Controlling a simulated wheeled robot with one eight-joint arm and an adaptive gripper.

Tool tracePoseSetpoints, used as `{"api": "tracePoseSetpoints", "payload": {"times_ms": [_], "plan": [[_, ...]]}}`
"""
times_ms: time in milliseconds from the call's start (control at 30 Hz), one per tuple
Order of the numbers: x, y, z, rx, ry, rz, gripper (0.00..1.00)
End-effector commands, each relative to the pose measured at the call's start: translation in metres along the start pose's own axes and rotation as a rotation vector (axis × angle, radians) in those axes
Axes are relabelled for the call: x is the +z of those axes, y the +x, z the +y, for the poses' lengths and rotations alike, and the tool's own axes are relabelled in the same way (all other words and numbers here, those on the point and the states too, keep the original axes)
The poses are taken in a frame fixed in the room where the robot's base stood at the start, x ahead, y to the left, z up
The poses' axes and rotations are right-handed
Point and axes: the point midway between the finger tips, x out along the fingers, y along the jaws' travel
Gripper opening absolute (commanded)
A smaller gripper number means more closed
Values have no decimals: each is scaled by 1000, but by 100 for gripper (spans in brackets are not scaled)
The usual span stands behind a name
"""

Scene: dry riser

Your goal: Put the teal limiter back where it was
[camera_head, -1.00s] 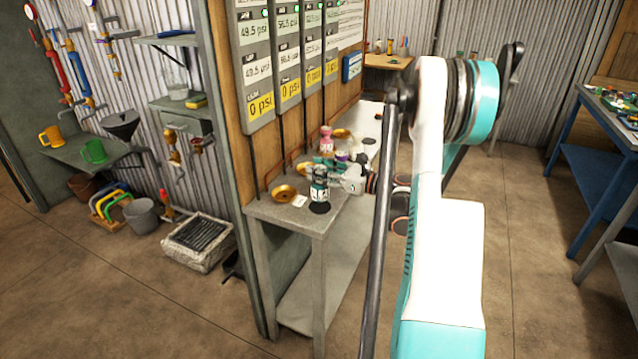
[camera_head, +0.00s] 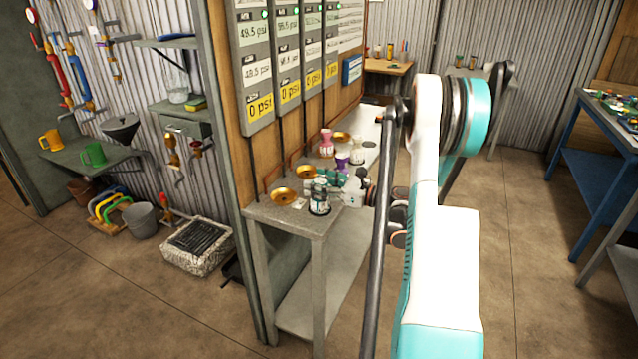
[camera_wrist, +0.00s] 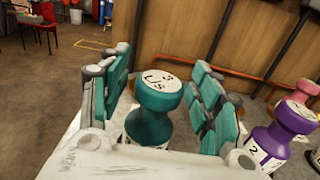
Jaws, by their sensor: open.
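The teal limiter (camera_wrist: 155,107) stands upright between my fingers in the wrist view, its pale marked top facing up. In the head view its white-labelled lower body (camera_head: 319,202) shows near the front end of the grey bench (camera_head: 275,217). My gripper (camera_wrist: 165,95) is open, one finger on each side of the limiter, with a gap visible beside the right finger. In the head view my gripper (camera_head: 326,186) covers the limiter's upper part. The limiter's underside and its contact with the bench are hard to make out.
A purple limiter (camera_wrist: 272,140) stands close to my right finger, with a pink one (camera_wrist: 296,98) behind it. A white limiter (camera_head: 358,150) is farther back. Brass dishes (camera_head: 283,196) line the bench by the panel (camera_head: 262,150). The bench's front edge is close.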

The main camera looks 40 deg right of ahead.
Motion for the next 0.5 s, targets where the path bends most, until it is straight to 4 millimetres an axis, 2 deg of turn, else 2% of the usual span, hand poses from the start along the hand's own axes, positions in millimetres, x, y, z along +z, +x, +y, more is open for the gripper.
{"api": "tracePoseSetpoints", "payload": {"times_ms": [133,233,500], "plan": [[3,0,0,0,0,0,58],[4,-10,-1,-1,0,0,58],[6,-63,-1,-4,0,0,58]]}}
